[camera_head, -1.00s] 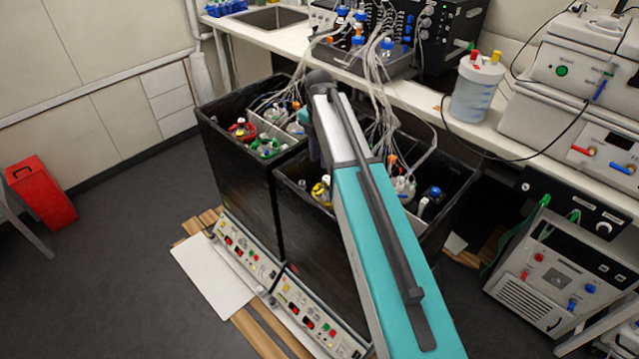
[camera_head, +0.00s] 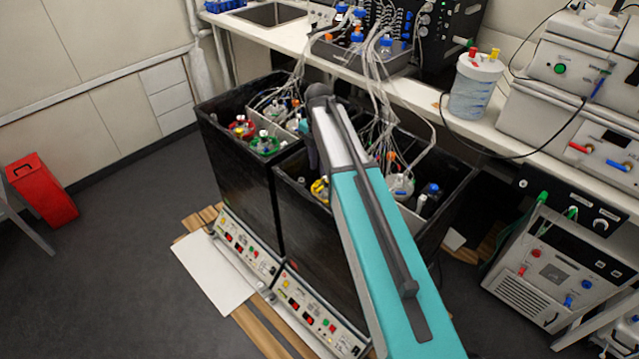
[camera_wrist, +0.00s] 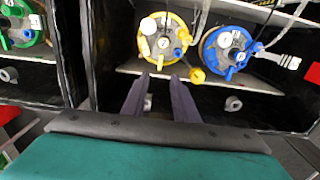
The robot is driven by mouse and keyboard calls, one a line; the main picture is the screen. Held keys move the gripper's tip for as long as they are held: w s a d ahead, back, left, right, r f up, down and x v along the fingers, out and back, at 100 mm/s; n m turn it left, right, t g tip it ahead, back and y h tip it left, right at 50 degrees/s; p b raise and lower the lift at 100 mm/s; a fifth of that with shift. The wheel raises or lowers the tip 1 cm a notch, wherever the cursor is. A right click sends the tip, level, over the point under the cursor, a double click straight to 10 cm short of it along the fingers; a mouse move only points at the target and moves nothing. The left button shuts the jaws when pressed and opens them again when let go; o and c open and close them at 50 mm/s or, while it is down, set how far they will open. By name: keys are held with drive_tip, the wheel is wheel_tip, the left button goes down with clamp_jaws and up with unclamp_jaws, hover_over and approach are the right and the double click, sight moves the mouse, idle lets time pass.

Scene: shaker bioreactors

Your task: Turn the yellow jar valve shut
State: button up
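The yellow jar (camera_wrist: 172,22) has a yellow-ringed lid with a white gauge, small fittings and blue parts; it sits in a black box at the top middle of the wrist view. I cannot tell whether the fingertips touch the lid. In the head view the yellow jar (camera_head: 319,188) is partly hidden behind my arm.
A blue-ringed jar (camera_wrist: 228,45) stands close to the right of the yellow one. A green-ringed jar (camera_wrist: 22,30) is in the neighbouring box to the left. Black box walls (camera_head: 300,215) and hanging tubes (camera_head: 385,95) surround the jars.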

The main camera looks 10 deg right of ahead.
sight(319, 189)
drive_tip(key=shift+f+p, duration=1.05)
drive_tip(key=shift+f, duration=3.6)
drive_tip(key=shift+c, duration=0.3)
clamp_jaws()
